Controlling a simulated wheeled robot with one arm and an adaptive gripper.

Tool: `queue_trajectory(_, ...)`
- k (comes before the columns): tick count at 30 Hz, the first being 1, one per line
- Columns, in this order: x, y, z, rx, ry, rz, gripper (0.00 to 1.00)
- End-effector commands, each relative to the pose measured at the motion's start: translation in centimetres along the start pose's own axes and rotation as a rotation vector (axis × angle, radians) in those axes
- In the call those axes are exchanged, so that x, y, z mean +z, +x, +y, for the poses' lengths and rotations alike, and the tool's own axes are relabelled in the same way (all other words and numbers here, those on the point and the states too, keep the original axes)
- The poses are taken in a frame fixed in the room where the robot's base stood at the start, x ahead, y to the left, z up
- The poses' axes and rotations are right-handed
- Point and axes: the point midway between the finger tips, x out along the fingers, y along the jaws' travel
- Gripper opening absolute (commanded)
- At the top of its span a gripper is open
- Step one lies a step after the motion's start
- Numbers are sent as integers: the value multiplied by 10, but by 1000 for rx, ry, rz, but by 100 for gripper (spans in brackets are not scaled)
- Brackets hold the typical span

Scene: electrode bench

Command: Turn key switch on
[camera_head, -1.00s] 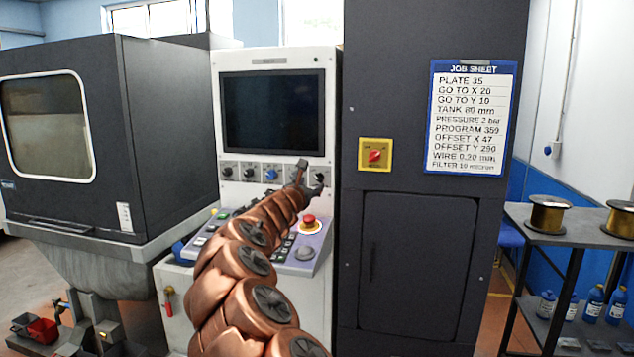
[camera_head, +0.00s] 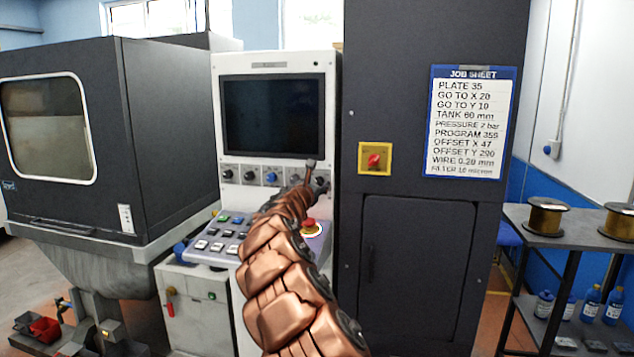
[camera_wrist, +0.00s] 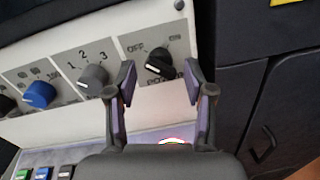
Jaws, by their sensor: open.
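The key switch (camera_wrist: 158,64) is a black knob with a pale mark on its face, on a light panel with OFF at its upper left and ON at its upper right. In the wrist view my gripper (camera_wrist: 160,82) is open, with one finger on each side of the switch in the picture. I cannot tell whether the fingers touch it. In the head view my gripper (camera_head: 313,178) is at the right end of the knob row below the screen, partly covering the switch.
A grey knob marked 1 2 3 (camera_wrist: 93,77) and a blue knob (camera_wrist: 40,94) sit left of the switch. A red emergency button (camera_head: 309,227) is below my gripper. A dark cabinet (camera_head: 415,260) with a red switch on a yellow plate (camera_head: 374,159) stands to the right.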

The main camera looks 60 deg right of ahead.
Motion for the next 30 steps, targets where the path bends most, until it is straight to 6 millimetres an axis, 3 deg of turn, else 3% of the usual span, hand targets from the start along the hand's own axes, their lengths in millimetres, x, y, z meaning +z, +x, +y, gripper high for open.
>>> queue_trajectory(17,0,10,0,0,1,0,53)
queue_trajectory(30,0,10,0,1,1,0,7)
